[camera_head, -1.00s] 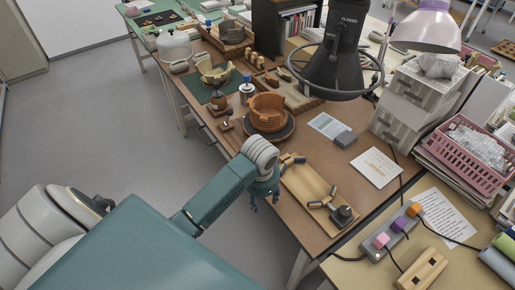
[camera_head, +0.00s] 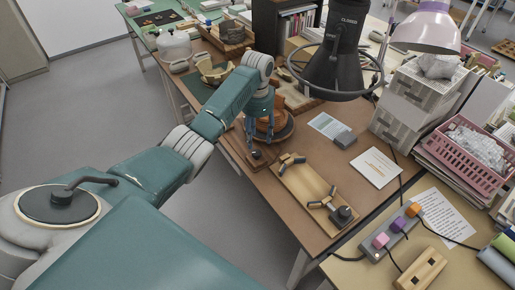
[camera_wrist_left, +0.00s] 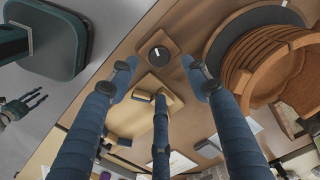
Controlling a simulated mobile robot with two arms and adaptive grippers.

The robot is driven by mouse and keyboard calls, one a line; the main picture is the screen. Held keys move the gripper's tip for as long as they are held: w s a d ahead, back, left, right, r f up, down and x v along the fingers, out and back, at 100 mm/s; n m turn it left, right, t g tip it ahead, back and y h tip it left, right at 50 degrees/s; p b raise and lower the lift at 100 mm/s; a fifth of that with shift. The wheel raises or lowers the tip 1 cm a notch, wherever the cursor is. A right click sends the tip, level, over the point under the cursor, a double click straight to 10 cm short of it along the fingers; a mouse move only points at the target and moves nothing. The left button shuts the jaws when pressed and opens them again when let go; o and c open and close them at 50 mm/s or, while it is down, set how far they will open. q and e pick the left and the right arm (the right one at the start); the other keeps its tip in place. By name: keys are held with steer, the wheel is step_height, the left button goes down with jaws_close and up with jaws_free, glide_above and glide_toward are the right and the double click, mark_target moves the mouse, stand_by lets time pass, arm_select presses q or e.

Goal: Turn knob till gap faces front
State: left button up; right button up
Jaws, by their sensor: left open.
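The knob (camera_wrist_left: 158,53) is black with a white mark and sits on a small square wooden base in the left wrist view. It also shows as a small dark knob (camera_head: 255,155) at the table's edge in the head view. My left gripper (camera_wrist_left: 158,76) is open, its fingers spread on either side of the knob's line of sight and holding nothing. In the head view my left gripper (camera_head: 260,122) hangs above the knob and partly hides the orange-brown pot (camera_wrist_left: 268,65). The pot stands on a dark round turntable (camera_head: 284,136). I cannot tell which way its gap faces.
A wooden tray (camera_head: 300,185) with dark-ended pieces lies in front of the turntable. A dark hand (camera_wrist_left: 20,105), seemingly my right gripper, shows at the wrist view's left edge.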

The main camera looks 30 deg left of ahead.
mark_target(258, 152)
arm_select(q)
step_height(258, 152, down, 7)
steer(key=shift+f, duration=0.1)
stand_by(0.3)
